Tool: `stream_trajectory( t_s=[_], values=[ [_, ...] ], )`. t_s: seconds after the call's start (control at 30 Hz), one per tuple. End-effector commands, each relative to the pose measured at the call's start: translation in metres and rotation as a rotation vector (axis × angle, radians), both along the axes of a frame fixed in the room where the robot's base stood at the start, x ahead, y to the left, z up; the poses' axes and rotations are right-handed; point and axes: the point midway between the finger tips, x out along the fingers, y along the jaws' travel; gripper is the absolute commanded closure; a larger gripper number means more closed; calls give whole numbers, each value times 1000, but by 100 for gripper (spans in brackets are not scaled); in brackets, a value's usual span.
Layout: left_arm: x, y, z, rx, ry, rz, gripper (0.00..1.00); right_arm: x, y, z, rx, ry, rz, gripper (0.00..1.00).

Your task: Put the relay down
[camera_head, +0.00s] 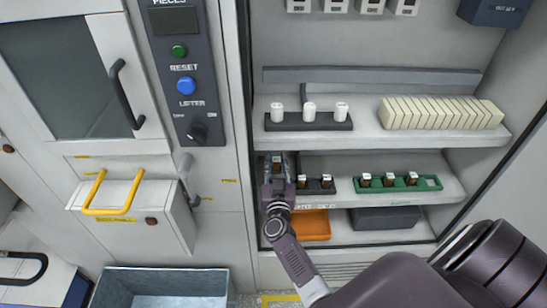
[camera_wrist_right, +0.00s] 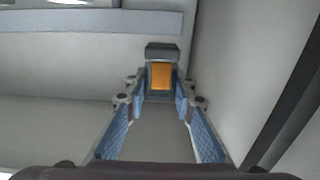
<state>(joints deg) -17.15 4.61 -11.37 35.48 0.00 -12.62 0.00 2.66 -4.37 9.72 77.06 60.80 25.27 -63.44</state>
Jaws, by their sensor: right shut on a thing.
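The relay (camera_wrist_right: 161,76), a small block with an orange face and a dark grey top, sits between the fingertips of my right gripper (camera_wrist_right: 160,95) in the right wrist view. The gripper is shut on it. In the head view my right gripper (camera_head: 277,168) reaches into the left end of the cabinet's middle shelf (camera_head: 400,206), left of a black tray (camera_head: 318,188). The gripper largely hides the relay there. I cannot tell whether the relay touches the shelf. My left gripper is in neither view.
A green tray (camera_head: 402,185) with three small brown items stands right of the black one. The upper shelf holds white spools (camera_head: 309,111) and a row of cream blocks (camera_head: 440,113). An orange bin (camera_head: 310,225) is below. The cabinet's side wall is close left of the gripper.

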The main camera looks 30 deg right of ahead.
Motion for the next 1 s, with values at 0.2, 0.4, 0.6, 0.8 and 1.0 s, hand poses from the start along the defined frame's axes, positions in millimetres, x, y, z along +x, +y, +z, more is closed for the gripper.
stream_trajectory(
  t_s=[0.2,0.4,0.6,0.8,1.0],
  values=[
    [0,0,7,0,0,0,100,0,0,7,1,-1,0,100],
    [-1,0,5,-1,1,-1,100,-12,7,6,1,1,23,100],
    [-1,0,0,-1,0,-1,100,-56,39,14,-1,3,128,100],
    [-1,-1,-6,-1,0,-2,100,-115,90,36,0,5,273,100],
    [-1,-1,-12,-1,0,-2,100,-174,140,71,1,4,407,100]
  ],
)
